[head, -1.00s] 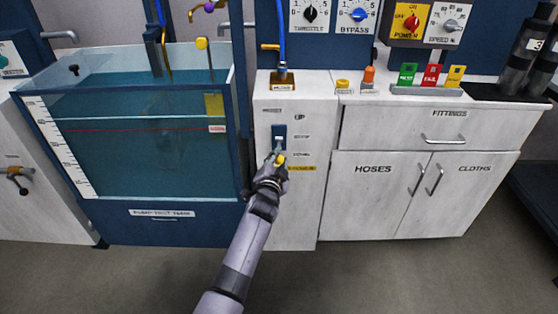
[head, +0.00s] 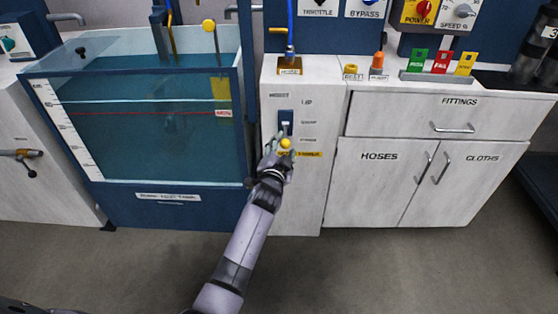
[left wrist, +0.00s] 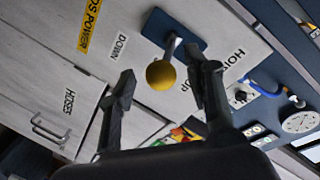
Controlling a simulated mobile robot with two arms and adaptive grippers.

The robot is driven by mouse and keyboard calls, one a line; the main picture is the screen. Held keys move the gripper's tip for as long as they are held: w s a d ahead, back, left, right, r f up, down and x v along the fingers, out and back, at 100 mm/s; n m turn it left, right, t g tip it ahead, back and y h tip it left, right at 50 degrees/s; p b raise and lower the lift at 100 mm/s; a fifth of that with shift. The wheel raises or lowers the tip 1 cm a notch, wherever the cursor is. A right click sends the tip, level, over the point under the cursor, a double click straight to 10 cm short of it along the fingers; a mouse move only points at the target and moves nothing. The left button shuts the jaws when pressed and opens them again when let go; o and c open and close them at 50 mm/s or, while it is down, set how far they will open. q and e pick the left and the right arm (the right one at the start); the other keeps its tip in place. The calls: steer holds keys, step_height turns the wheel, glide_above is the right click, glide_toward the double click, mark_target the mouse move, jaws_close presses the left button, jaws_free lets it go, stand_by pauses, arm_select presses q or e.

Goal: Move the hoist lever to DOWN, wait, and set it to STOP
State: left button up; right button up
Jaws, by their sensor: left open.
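The hoist lever has a round yellow knob (head: 286,143) on a short metal shaft. It sticks out of a blue plate (head: 286,117) on the white cabinet front, beside UP, STOP and DOWN labels. I cannot tell the lever's exact setting. My left gripper (head: 277,155) is at the knob in the head view. In the left wrist view the gripper (left wrist: 161,68) is open, with one finger on each side of the yellow knob (left wrist: 160,75) and gaps showing. The DOWN label (left wrist: 119,46) and the blue plate (left wrist: 186,28) show beyond it. My right gripper is out of view.
A water tank (head: 170,195) with a red level line stands left of the lever cabinet. A yellow label (head: 310,154) sits just below the lever. Drawers and doors (head: 380,185) are to the right. The floor in front is clear.

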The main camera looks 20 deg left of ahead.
arm_select(q)
steer(key=s+d+r, duration=0.1)
steer(key=s, duration=0.8)
steer(key=shift+s+r, duration=0.15)
steer(key=shift+s, duration=0.25)
